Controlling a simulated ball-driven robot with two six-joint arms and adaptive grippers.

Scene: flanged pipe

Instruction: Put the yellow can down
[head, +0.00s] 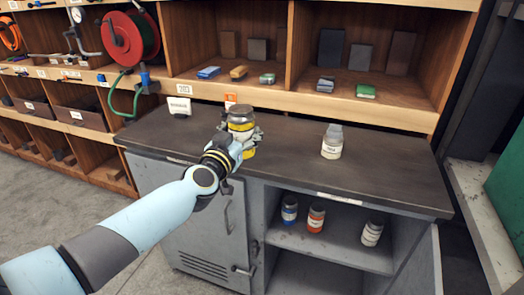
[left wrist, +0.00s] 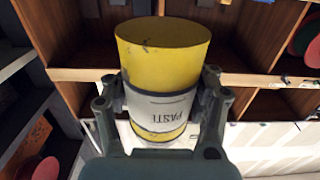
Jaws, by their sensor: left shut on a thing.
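The yellow can (head: 241,122) has a grey lid, yellow bands and a pale label. It is upright in the head view, over the dark bench top (head: 290,150) near its front edge. My left gripper (head: 240,135) is shut around its middle. In the left wrist view the can (left wrist: 162,45) fills the centre between the two fingers (left wrist: 160,100), with its plain yellow end and part of its lettering visible. The gripper and wrist hide part of the can's lower side, so I cannot tell whether it touches the bench. My right gripper is not in view.
A white labelled jar (head: 332,142) stands on the bench to the right. Several jars stand in the open shelf below (head: 335,240). The bench between can and jar is clear.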

